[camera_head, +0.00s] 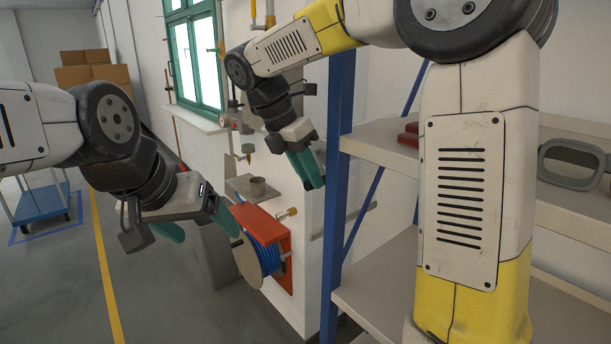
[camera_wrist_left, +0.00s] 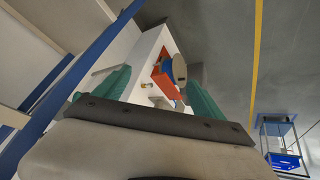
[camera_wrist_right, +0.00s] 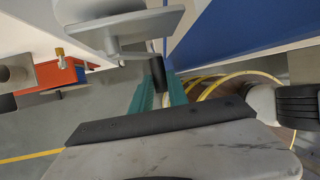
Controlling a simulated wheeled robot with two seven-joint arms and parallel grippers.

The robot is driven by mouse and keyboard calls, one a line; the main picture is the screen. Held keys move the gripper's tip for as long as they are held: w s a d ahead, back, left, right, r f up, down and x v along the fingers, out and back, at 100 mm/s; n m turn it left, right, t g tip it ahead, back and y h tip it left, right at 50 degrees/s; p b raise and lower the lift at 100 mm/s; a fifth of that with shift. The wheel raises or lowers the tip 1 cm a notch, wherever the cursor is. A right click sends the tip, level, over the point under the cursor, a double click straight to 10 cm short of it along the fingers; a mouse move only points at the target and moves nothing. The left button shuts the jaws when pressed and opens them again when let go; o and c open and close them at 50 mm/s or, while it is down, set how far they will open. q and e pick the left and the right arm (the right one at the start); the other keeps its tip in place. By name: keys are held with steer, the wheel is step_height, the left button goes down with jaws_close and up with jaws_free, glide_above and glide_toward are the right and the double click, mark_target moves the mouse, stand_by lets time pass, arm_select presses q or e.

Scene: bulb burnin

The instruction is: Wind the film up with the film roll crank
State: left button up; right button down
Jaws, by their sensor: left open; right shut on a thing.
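In the right wrist view a grey crank arm (camera_wrist_right: 132,55) hangs from a round grey body with a flat plate (camera_wrist_right: 125,22). It ends in a dark handle (camera_wrist_right: 158,73). My right gripper (camera_wrist_right: 158,92) is shut on this handle, its teal fingers on either side of it. In the head view my right gripper (camera_head: 311,182) is beside the white wall, left of the blue post, and the crank cannot be made out there. My left gripper (camera_head: 197,224) is open and empty, left of an orange bracket. I cannot clearly make out the film.
The orange bracket (camera_head: 262,222) holds a reel of blue hose (camera_head: 268,254) low on the wall. A small metal cup (camera_head: 257,187) stands on a wall plate above it. A blue-post shelf (camera_head: 340,150) is close at right. Open floor lies left.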

arm_select(q)
steer(key=shift+w+d+f+g, duration=0.15)
steer(key=shift+d+f+g, duration=0.05)
steer(key=shift+f+g, duration=0.1)
steer(key=c, duration=0.7)
steer(key=d+f+g, duration=0.1)
steer(key=w+d+f+g+h, duration=0.1)
steer(key=f+g, duration=0.1)
steer(key=shift+w+d, duration=0.15)
steer(key=shift+d, duration=0.2)
jaws_close()
steer(key=n+g+h, duration=0.3)
steer(key=n+h, duration=0.4)
steer(key=h, duration=1.4)
glide_toward(309, 184)
steer(key=w+a+f, duration=0.1)
steer(key=w+f, duration=0.4)
steer(key=w, duration=0.2)
steer(key=shift+s+a+r+x, duration=0.1)
steer(key=shift+s+r+x, duration=0.15)
steer(key=shift+x, duration=1.8)
steer(key=shift+s+a+r+x, duration=0.15)
steer(key=shift+s+x, duration=0.2)
steer(key=shift+x, duration=1.75)
steer(key=shift+s+a+r+x, duration=0.1)
steer(key=shift+s+r+x, duration=0.15)
steer(key=shift+x, duration=1.8)
